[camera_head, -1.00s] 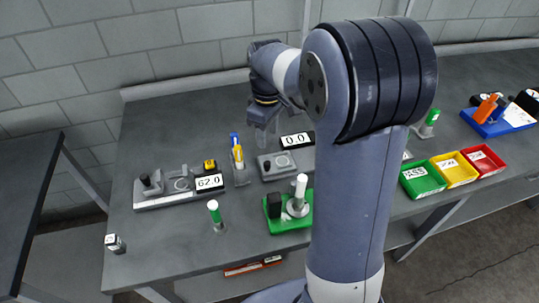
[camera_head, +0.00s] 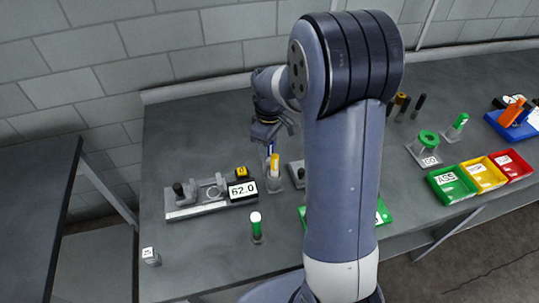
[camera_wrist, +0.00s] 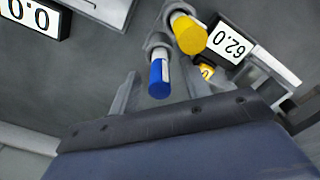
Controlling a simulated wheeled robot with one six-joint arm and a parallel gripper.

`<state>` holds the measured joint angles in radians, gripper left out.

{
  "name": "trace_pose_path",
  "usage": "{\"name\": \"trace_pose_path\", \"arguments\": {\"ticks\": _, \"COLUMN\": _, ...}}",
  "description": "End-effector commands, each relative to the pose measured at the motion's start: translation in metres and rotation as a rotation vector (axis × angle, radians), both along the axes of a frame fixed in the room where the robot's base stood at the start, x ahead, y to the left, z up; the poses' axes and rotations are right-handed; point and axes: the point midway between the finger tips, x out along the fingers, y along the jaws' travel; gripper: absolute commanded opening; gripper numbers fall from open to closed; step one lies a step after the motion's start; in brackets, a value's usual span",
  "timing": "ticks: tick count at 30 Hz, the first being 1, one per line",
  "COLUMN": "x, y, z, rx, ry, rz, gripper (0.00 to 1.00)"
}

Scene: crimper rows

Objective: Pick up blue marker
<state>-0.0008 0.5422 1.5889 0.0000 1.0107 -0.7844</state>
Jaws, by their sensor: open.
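The blue marker (camera_head: 270,149) stands in a small grey holder (camera_head: 274,184), just behind the yellow marker (camera_head: 275,163). In the wrist view the blue marker (camera_wrist: 158,80) has a blue end and a white body. The yellow marker (camera_wrist: 190,38) is beside it, up and to the right. My gripper (camera_head: 271,136) is above the holder, close to the top of the blue marker, with its fingers pointing down. In the wrist view the fingers are apart, one on each side of the blue marker, and hold nothing. Whether a finger touches it cannot be told.
A fixture with a display reading 62.0 (camera_head: 241,192) stands left of the holder. A green-capped marker (camera_head: 256,222) stands in front. Green (camera_head: 452,188), yellow (camera_head: 483,175) and red bins (camera_head: 511,165) are at right. My arm hides part of the bench.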

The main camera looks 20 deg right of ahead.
Motion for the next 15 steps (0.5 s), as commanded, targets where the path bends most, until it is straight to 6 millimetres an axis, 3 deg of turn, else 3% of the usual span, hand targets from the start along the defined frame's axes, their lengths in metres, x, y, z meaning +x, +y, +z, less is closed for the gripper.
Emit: {"name": "trace_pose_path", "arguments": {"ticks": 15, "x": 0.0002, "y": 0.0001, "z": 0.0004, "rx": 0.0, "ry": 0.0, "rz": 0.0, "gripper": 0.04}}
